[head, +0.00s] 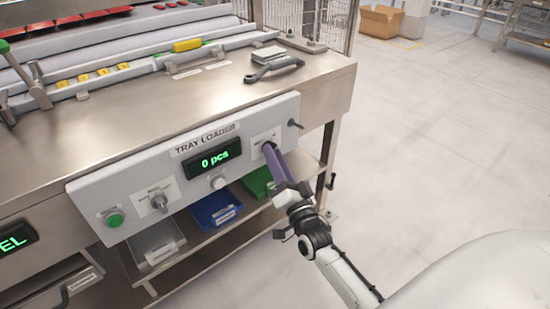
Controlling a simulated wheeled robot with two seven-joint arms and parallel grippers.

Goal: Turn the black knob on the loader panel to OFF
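The grey loader panel (140,182), labelled TRAY LOADER, is on the front of the steel bench. My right gripper (269,150) reaches up from the lower right, its purple fingers at a small labelled plate (262,138) at the panel's right end. The fingertips seem to touch or nearly touch a dark knob there, which they mostly hide; its setting cannot be read. I cannot tell whether the fingers are closed on it. Another knob, dark grey (159,202), is on a labelled plate at the panel's left. My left gripper is out of view.
A green display (215,160) reads 0 pcs, above a white button (217,183). A green button (114,219) is at the left end, a small toggle (295,123) at the right. Blue (215,208), green (257,182) and grey (157,246) bins sit below.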

